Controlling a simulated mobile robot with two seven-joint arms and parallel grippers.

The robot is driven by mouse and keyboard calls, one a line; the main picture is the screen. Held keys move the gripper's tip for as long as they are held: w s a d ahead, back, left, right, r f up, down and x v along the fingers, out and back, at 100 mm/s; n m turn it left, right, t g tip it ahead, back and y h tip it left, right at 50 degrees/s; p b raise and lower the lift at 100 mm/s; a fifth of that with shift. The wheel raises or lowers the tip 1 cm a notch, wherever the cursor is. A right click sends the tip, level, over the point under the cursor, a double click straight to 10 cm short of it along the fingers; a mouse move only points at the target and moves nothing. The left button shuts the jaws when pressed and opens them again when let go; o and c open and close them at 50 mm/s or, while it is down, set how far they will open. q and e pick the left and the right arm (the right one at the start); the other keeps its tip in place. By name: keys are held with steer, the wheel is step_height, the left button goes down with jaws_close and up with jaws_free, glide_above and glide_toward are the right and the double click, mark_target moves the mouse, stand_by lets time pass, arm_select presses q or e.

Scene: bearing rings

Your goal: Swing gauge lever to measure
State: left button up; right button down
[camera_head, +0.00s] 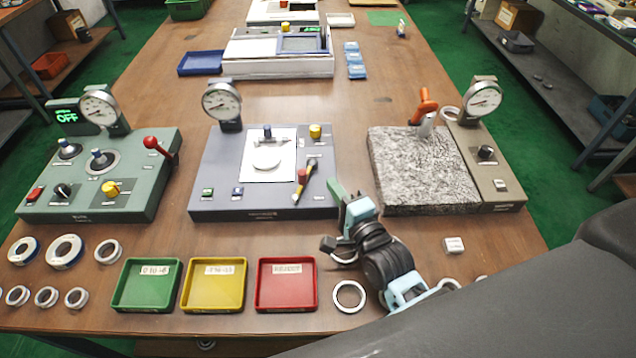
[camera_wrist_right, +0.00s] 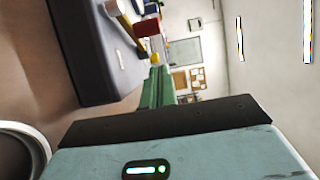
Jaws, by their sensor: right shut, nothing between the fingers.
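The middle grey gauge station (camera_head: 215,170) carries a round dial gauge (camera_head: 221,101) and a white plate with a pale disc (camera_head: 267,158). My left gripper is not in view.
A green station (camera_head: 135,192) with a red-ball lever (camera_head: 152,143) stands left; a granite block (camera_head: 415,165) with an orange handle stands right. Green, yellow and red trays (camera_head: 287,307) and several rings (camera_head: 349,297) lie in front. Bare table separates the stations.

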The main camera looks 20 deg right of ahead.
mark_target(304, 175)
steer(key=shift+w+a, duration=1.35)
steer(key=shift+a, duration=0.3)
